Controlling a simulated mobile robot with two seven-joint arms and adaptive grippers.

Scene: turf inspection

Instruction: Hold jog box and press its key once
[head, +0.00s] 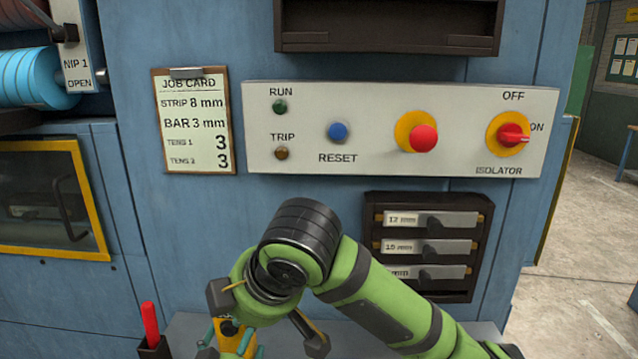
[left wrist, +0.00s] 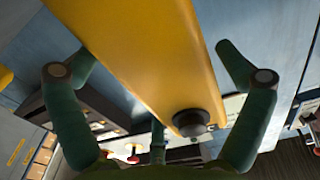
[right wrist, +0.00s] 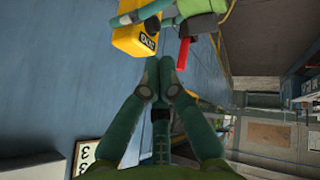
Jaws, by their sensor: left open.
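The yellow jog box (head: 228,327) shows at the bottom of the head view, partly hidden by an arm. In the left wrist view the jog box (left wrist: 150,55) is large, and its dark round key (left wrist: 190,122) is at its lower end. My left gripper (head: 230,340) is open, its teal fingers (left wrist: 155,70) on both sides of the box with visible gaps. In the right wrist view the box (right wrist: 135,40) shows lettering on one end. My right gripper (right wrist: 158,75) is shut, fingertips together, with nothing seen between them. It appears apart from the box.
A red-handled tool (head: 150,325) stands in a dark holder left of the box; its red part (right wrist: 183,55) also shows in the right wrist view. A control panel (head: 370,155), job card (head: 195,120) and drawer rack (head: 425,215) are on the blue machine. Open floor (head: 590,260) lies right.

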